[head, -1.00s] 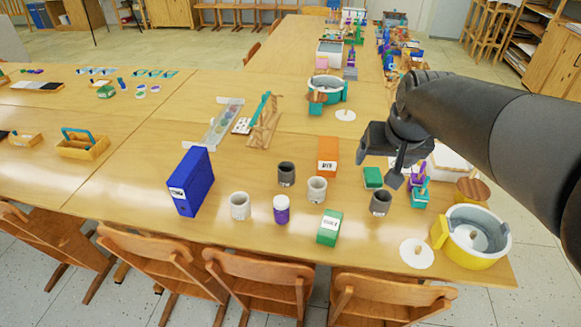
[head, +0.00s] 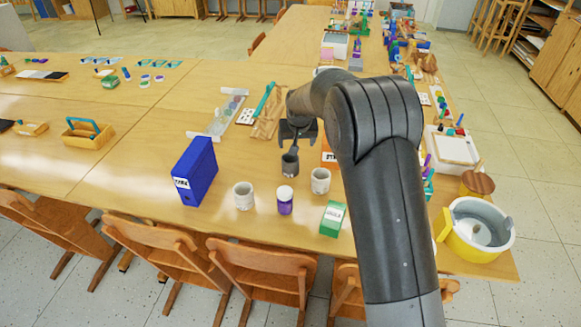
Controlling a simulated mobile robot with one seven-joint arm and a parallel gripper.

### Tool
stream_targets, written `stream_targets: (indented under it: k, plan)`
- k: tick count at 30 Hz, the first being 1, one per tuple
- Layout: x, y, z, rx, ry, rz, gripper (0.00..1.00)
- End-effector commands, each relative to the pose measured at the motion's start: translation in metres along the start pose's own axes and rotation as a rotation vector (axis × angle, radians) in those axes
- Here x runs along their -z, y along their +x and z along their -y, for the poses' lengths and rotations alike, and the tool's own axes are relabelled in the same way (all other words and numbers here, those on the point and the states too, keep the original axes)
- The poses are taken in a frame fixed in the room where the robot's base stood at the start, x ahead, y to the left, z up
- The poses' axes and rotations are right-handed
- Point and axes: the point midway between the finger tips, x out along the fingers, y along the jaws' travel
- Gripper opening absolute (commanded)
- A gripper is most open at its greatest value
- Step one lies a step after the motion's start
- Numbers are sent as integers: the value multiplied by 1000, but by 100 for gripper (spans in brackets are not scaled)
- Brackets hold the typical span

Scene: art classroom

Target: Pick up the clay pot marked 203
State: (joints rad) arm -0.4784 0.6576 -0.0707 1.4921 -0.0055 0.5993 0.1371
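A dark grey clay pot (head: 290,166) stands upright on the table near the middle. My gripper (head: 297,142) is just above and behind its rim; its fingers look apart, and I cannot tell whether they touch the pot. A whitish pot (head: 243,196) stands to the left and a light grey pot (head: 320,181) to the right. The pots' labels are too small to read, so I cannot tell which is marked 203. Another dark pot, seen earlier at the right, is hidden behind my arm.
Close by are a blue binder (head: 195,172), a purple jar with a white lid (head: 285,201), a green box (head: 332,219) and a partly hidden orange box (head: 328,155). A yellow pottery wheel (head: 478,229) stands at the right corner. Chairs line the front edge.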

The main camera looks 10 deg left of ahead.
Motion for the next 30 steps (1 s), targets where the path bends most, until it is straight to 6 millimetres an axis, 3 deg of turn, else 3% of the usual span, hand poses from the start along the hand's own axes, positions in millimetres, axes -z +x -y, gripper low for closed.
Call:
stream_targets:
  k: [3, 7, 15, 23, 30]
  plan:
    - [2, 25, 14, 2, -15, 3, 81]
    - [2, 38, 20, 3, -21, 5, 81]
    - [2, 77, 20, 2, -20, 5, 81]
    - [2, 96, 18, 3, -20, 4, 81]
    - [3, 129, 14, 3, -21, 5, 81]
